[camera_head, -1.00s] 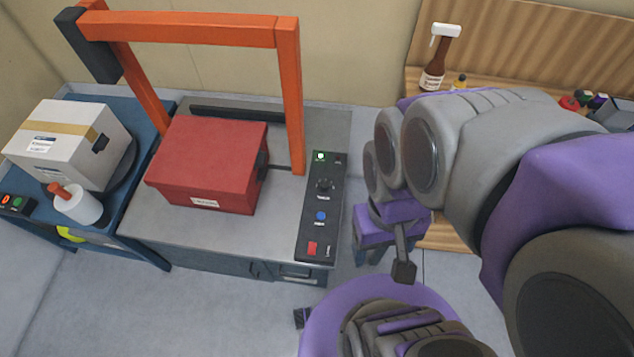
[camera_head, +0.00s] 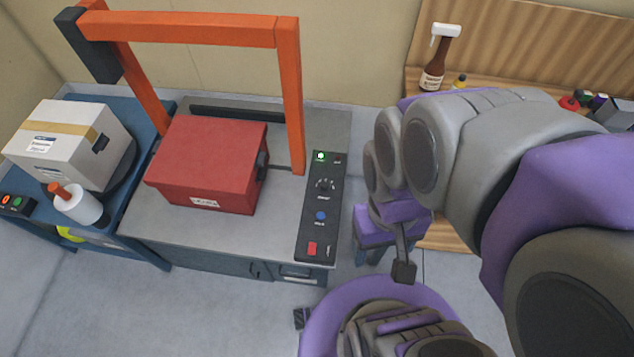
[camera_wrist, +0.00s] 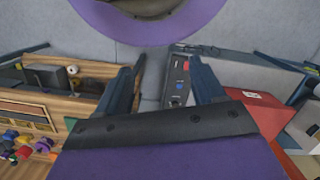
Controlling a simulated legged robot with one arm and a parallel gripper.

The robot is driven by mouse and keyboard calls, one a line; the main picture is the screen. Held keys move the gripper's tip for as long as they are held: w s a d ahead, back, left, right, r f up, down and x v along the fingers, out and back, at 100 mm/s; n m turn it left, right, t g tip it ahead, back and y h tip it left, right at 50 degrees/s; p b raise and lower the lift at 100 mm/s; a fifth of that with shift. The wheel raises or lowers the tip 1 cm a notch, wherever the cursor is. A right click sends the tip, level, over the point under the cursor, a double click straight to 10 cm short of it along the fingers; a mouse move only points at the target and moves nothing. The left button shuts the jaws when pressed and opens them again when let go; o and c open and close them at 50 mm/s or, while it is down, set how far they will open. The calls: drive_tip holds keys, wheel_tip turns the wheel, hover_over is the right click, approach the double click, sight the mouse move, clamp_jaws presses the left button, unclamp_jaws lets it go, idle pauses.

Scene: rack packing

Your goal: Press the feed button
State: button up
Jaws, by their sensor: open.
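The black control panel (camera_head: 333,222) runs along the right side of the strapping machine's top. It carries a lit green light (camera_head: 320,156), a dark knob (camera_head: 324,185), a round blue button (camera_head: 320,216) and a red switch (camera_head: 312,249). The labels are too small to read, so I cannot tell which is the feed button. My gripper (camera_head: 374,258) is right of the panel, apart from it, and partly hidden by my arm. In the wrist view my gripper (camera_wrist: 163,82) is open and empty, with the panel and blue button (camera_wrist: 179,86) showing between the fingers, nearer the right one.
A red box (camera_head: 205,160) sits on the machine top (camera_head: 235,228) under an orange arch (camera_head: 288,95). On the left a blue table (camera_head: 128,210) holds a white carton (camera_head: 65,142) and a white roll (camera_head: 78,205). A wooden bench (camera_head: 445,235) with a spray bottle (camera_head: 437,60) stands right.

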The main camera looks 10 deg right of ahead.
idle(0.3)
clamp_jaws()
idle(0.6)
idle(1.0)
